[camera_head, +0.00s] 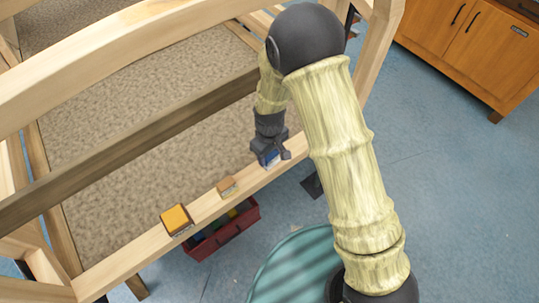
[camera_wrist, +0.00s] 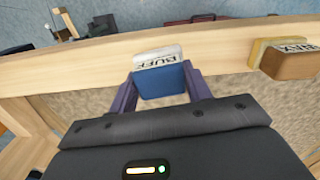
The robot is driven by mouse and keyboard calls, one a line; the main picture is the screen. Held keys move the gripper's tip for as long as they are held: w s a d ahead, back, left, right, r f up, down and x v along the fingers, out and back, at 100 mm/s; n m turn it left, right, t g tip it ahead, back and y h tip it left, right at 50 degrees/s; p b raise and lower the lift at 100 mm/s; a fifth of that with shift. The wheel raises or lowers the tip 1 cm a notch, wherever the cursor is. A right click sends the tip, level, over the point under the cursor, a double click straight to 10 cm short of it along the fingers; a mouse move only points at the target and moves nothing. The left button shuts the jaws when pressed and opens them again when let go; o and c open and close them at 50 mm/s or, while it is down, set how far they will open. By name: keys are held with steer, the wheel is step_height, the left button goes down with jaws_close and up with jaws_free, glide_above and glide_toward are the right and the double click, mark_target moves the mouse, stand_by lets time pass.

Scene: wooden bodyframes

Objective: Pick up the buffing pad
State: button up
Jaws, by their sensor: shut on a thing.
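The buffing pad (camera_wrist: 160,82) is a blue block with a pale side lettered "BUFF". In the wrist view it sits between the two fingers of my gripper (camera_wrist: 160,88), which is shut on it. In the head view the blue pad (camera_head: 271,157) shows partly at my gripper (camera_head: 271,153), over the wooden rail (camera_head: 205,207). The fingers hide part of the pad there. I cannot tell whether the pad touches the rail or is just above it.
A dark red bin (camera_head: 225,232) with coloured things is below the rail. A teal round surface (camera_head: 296,268) is at the bottom. A wooden cabinet (camera_head: 473,47) stands at upper right.

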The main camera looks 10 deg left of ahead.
step_height(320, 180, up, 9)
steer(key=shift+r, duration=0.2)
stand_by(0.5)
steer(key=o, duration=0.3)
steer(key=shift+c, duration=1.1)
steer(key=shift+w+d+f, duration=0.1)
steer(key=shift+w+d, duration=0.15)
steer(key=shift+d, duration=0.1)
steer(key=w+d+f+m, duration=0.2)
steer(key=w+d+m, duration=0.1)
steer(key=d, duration=0.5)
steer(key=w+d+f+m, duration=0.2)
steer(key=w+d+m, duration=0.1)
steer(key=d, duration=0.5)
steer(key=w+d+f+m, duration=0.2)
steer(key=d+m, duration=0.3)
steer(key=d, duration=0.4)
steer(key=shift+w, duration=0.55)
